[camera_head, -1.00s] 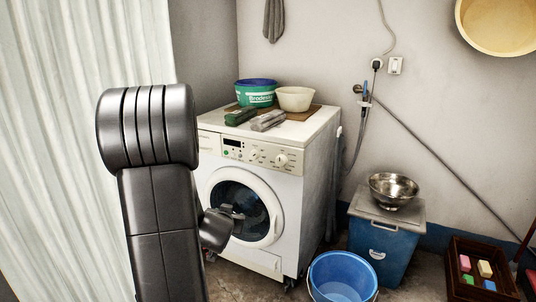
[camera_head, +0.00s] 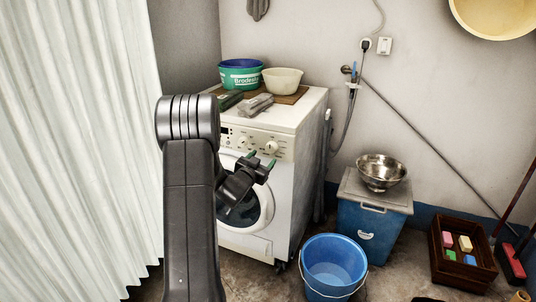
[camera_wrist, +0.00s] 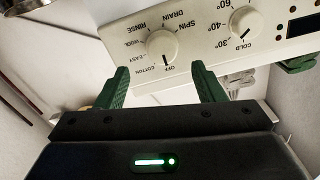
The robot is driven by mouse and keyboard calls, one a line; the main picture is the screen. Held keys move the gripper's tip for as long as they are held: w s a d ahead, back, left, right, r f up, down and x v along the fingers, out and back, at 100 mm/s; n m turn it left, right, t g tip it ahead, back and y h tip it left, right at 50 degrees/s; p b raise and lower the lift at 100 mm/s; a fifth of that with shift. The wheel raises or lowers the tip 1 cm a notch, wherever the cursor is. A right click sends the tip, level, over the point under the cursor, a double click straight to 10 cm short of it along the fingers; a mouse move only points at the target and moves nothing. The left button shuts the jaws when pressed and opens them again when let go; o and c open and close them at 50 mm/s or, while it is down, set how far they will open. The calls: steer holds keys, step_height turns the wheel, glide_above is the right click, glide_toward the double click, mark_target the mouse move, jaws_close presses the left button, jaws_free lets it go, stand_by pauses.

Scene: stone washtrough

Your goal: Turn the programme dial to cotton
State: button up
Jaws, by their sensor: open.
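The washing machine (camera_head: 278,205) is white, with a cream control panel (camera_head: 232,134) along its top front. The programme dial (camera_head: 271,147) is a round cream knob at the panel's right; it also shows in the wrist view (camera_wrist: 160,44), upside down. My gripper (camera_head: 260,159) is open and empty in front of the panel, just below the programme dial. In the wrist view its green fingers (camera_wrist: 160,72) stand apart, either side of the dial's lower edge in the picture, without visible contact.
A second knob with temperature marks (camera_wrist: 246,21) sits beside the programme dial. A green tub (camera_head: 240,75) and a cream bowl (camera_head: 283,80) stand on the machine. A blue bucket (camera_head: 333,262) and a blue bin (camera_head: 374,228) stand right. A white curtain (camera_head: 75,150) hangs left.

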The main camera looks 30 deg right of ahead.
mark_target(270, 150)
steer(key=x, duration=0.6)
steer(key=shift+w, duration=0.35)
steer(key=shift+s, duration=0.1)
steer(key=c, duration=1)
